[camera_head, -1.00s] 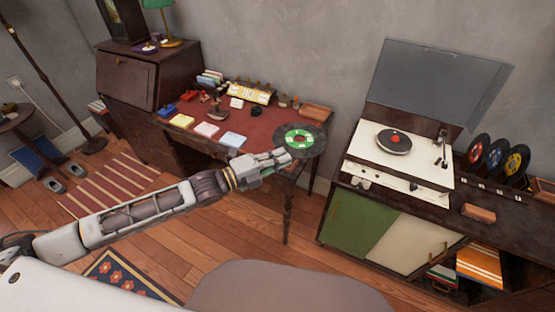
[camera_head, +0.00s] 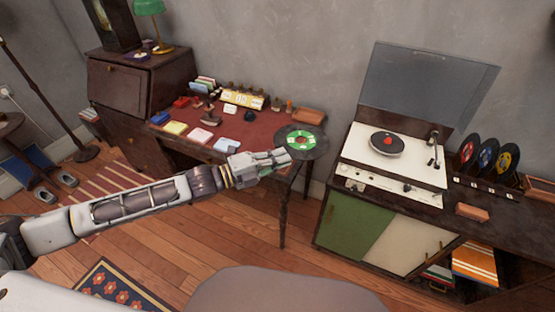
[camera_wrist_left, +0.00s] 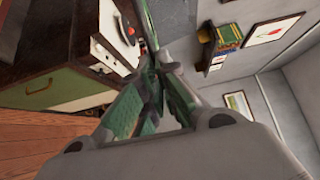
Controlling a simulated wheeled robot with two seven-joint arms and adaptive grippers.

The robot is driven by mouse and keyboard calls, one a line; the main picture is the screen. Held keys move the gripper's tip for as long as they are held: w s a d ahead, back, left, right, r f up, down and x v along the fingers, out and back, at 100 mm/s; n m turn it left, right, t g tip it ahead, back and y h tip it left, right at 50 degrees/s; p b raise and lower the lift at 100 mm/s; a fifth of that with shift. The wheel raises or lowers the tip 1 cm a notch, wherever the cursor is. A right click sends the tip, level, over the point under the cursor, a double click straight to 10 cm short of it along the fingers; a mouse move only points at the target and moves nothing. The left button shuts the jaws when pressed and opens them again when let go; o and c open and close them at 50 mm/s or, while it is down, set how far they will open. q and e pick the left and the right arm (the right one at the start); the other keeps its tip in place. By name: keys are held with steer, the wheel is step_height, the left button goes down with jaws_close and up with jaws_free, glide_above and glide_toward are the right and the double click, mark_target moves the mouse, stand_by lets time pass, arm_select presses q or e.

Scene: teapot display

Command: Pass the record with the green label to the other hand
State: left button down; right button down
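The record with the green label (camera_head: 318,146) is black with a green centre. It is held out over the right end of the desk, its label facing up toward the head camera. My left gripper (camera_head: 284,156) is shut on its near left edge. In the left wrist view the fingers (camera_wrist_left: 157,88) come together on the record (camera_wrist_left: 147,32), which shows nearly edge-on as a thin dark green strip. My right gripper is in neither view.
The red-topped desk (camera_head: 262,128) carries cards, stamps and a yellow calendar block. The record player (camera_head: 360,155) stands right on a cabinet, lid open. More records (camera_head: 487,155) stand upright in a rack beside it. A rounded brown seat (camera_head: 285,290) is nearest. Floor between is clear.

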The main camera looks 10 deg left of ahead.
mark_target(290, 149)
arm_select(q)
steer(key=shift+w+d+r+m+g, duration=0.1)
steer(key=shift+d+r+m+g, duration=0.25)
steer(key=shift+r+g, duration=0.1)
steer(key=shift+w+d+r+m+g+h, duration=0.1)
steer(key=shift+d+r+m+g+h, duration=0.15)
steer(key=shift+r+g+h, duration=0.2)
steer(key=shift+w+d+r+m+g+h, duration=0.1)
steer(key=shift+d+r+m+g+h, duration=0.25)
steer(key=shift+d+r+m+g, duration=0.25)
steer(key=shift+d+r, duration=0.2)
steer(key=shift+r, duration=0.05)
steer(key=shift+w+d+r+m+g+h, duration=0.2)
steer(key=shift+d+r+m+g+h, duration=0.3)
steer(key=shift+d+r+m+g, duration=0.5)
steer(key=shift+a+n, duration=0.15)
steer(key=shift+n, duration=0.15)
